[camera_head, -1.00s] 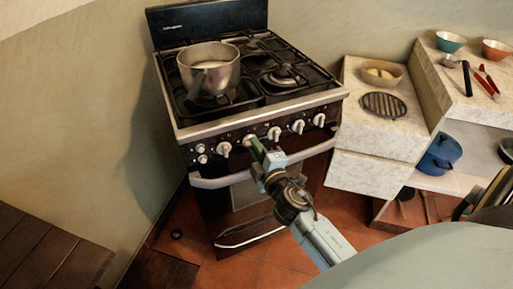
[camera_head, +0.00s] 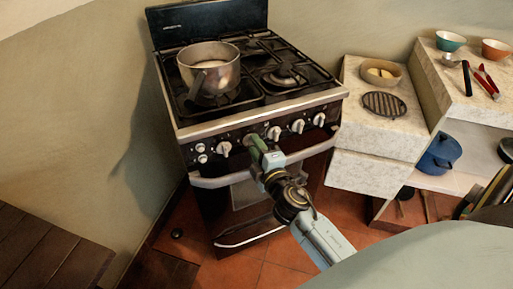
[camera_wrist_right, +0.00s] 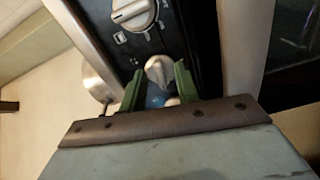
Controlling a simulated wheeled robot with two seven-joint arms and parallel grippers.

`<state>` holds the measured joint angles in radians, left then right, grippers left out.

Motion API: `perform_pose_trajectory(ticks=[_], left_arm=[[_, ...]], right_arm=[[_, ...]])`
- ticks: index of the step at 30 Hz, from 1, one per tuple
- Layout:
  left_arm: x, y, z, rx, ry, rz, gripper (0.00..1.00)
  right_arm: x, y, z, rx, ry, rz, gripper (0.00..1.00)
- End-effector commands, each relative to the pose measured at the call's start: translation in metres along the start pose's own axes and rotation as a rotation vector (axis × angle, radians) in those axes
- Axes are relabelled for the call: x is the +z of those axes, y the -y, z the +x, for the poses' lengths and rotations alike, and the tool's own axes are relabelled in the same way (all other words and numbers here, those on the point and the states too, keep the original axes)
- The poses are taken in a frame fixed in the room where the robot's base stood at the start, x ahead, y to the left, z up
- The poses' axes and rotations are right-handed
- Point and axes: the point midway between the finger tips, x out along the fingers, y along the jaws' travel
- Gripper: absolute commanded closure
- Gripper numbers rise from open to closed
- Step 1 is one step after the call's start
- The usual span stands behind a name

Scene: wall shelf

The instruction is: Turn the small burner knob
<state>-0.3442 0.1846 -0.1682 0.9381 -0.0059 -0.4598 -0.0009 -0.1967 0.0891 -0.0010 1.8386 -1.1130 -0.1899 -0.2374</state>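The stove (camera_head: 215,130) has a dark front panel with a row of white-silver knobs. My right gripper (camera_head: 256,145) reaches the panel near its middle, at a knob (camera_head: 248,140) partly covered by the green fingers. In the right wrist view a pale knob (camera_wrist_right: 158,70) lies between the tips of my right gripper (camera_wrist_right: 158,76). The two green fingers stand apart, one on each side, with narrow gaps showing. Whether either finger touches it is unclear. A larger knob (camera_wrist_right: 133,12) shows farther along the panel. My left gripper is out of view.
A metal pot (camera_head: 209,72) stands on the left burners. The oven handle (camera_head: 210,182) runs just below the knobs, beneath my right gripper. Neighbouring knobs (camera_head: 274,133) sit close by. A stone counter (camera_head: 360,140) stands right of the stove.

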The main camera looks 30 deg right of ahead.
Motion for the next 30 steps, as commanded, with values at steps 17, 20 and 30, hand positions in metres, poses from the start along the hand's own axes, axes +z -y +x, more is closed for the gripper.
perform_pose_trajectory(ticks=[17,20,30], left_arm=[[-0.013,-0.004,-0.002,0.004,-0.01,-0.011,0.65],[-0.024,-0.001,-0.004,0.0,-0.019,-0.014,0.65],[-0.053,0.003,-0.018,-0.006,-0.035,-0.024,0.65]], right_arm=[[0.001,0.003,-0.05,-0.004,0.003,0.002,0.68],[0.0,0.003,-0.071,-0.004,0.003,0.004,0.68],[0.001,0.002,-0.125,-0.002,0.002,0.002,0.68]])
